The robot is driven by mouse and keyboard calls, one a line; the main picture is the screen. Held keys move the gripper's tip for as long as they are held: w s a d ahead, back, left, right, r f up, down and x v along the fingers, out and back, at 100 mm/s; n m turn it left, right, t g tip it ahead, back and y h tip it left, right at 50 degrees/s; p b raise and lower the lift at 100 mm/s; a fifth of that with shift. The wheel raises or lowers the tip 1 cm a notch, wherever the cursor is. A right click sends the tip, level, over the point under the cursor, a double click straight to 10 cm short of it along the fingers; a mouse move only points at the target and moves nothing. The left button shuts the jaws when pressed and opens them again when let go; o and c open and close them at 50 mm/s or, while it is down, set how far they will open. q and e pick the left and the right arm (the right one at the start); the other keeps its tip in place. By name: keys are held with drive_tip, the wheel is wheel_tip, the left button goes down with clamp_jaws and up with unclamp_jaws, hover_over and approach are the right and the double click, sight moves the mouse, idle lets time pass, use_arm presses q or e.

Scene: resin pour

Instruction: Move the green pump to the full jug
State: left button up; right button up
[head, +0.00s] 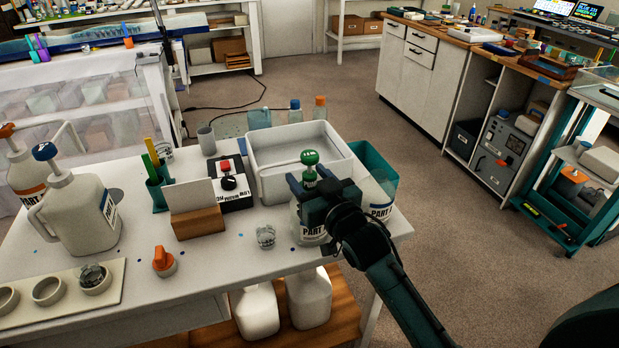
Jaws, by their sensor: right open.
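The green pump (310,158) stands upright in a white jug (310,222) with a "PART" label, at the front right of the white table. My right gripper (309,181) is open, with its fingers on either side of the pump below its green head; I cannot tell if they touch it. A second jug (381,211) with a "PART" label stands just right, partly hidden by my right gripper and arm; its top is hidden. I cannot tell how full either jug is. My left gripper is not in view.
A grey-white tub (262,178) stands behind the pump, with a teal bin (372,160) beside it. Jugs with blue (45,152) and orange (7,130) pumps stand far left.

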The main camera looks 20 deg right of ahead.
drive_tip(key=s+d, duration=0.2)
drive_tip(key=s, duration=1.1)
drive_tip(key=r+p, duration=0.4)
drive_tip(key=r, duration=0.1)
drive_tip(key=shift+d+p, duration=0.25)
drive_tip(key=shift+p, duration=0.1)
drive_tip(key=shift+f, duration=0.1)
